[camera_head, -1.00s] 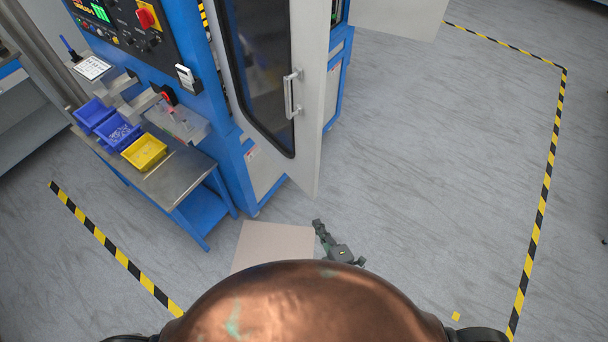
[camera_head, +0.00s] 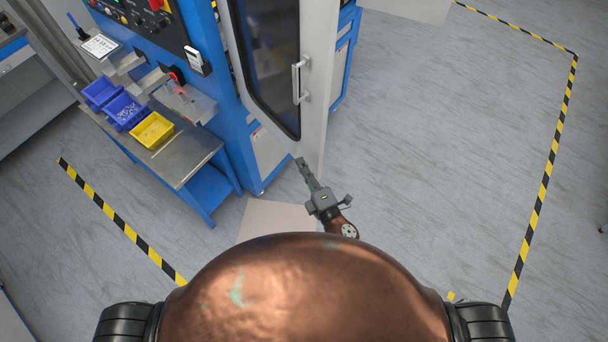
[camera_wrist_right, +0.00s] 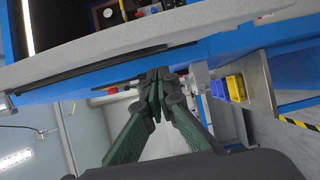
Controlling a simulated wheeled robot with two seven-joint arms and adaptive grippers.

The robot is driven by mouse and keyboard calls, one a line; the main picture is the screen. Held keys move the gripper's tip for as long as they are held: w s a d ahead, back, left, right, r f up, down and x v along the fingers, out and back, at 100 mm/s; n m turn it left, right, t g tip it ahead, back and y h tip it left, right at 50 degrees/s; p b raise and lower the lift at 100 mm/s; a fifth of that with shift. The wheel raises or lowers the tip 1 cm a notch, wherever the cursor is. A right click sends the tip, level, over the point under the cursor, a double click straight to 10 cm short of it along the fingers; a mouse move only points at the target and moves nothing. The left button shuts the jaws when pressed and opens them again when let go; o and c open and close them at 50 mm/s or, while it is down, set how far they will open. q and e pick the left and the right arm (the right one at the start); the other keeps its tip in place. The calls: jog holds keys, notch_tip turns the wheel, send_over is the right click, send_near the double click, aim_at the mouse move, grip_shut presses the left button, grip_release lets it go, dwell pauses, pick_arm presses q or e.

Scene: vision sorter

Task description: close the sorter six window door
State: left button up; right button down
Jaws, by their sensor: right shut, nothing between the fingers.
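The sorter's window door (camera_head: 316,75) is grey-white with a dark window and a vertical bar handle (camera_head: 300,80). It stands swung open, out from the blue sorter cabinet (camera_head: 222,85). My right gripper (camera_head: 301,163) is shut and empty, its fingertips close to the door's lower end; I cannot tell whether they touch it. In the right wrist view the shut fingers (camera_wrist_right: 157,76) point toward a pale panel edge (camera_wrist_right: 200,27), probably the door. My left gripper is not in view.
A side table (camera_head: 195,158) with blue bins (camera_head: 124,111) and a yellow bin (camera_head: 152,130) stands left of the door. The floor to the right is clear inside yellow-black tape (camera_head: 541,180).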

jog(key=shift+w+d, duration=0.75)
jog(key=shift+d, duration=0.25)
jog(key=shift+d, duration=0.15)
